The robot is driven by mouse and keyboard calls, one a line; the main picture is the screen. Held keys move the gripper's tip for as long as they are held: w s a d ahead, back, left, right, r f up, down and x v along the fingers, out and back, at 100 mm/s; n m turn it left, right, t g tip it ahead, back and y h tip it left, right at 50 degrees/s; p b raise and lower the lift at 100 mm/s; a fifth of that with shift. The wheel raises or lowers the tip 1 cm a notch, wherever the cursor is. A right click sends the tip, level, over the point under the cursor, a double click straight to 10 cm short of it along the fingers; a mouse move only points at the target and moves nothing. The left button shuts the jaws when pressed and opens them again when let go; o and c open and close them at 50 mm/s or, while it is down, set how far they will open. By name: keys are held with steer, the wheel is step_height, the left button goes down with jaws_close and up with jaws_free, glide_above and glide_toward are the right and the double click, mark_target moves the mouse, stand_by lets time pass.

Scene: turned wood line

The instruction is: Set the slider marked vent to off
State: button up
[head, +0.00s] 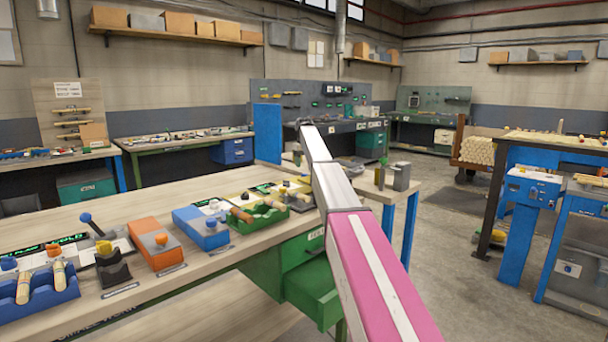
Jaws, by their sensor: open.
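No slider that I can read as vent is visible; the labels are too small. A blue control box (531,188) with small knobs stands on a blue post at the right, and its markings are unreadable. My arm reaches forward over the right end of this bench. My gripper (305,122) is small at its far tip, open, seemingly empty, apart from these controls.
A blue tray (38,297) and a green tray (258,219) hold wooden-handled pieces. A green drawer (312,292) sticks out under the bench. A wood-topped table (560,142) stands at the right. The floor (440,250) between bench and table is clear.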

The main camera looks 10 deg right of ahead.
mark_target(304, 174)
step_height(304, 174, down, 5)
steer(key=shift+f, duration=0.15)
jaws_close()
steer(key=s+d, duration=0.1)
steer(key=s, duration=0.1)
steer(key=s+d, duration=0.3)
steer(key=s, duration=0.1)
steer(key=shift+d, duration=0.2)
jaws_free()
steer(key=shift+s, duration=0.1)
step_height(304, 174, up, 11)
stand_by(0.5)
steer(key=shift+f, duration=0.1)
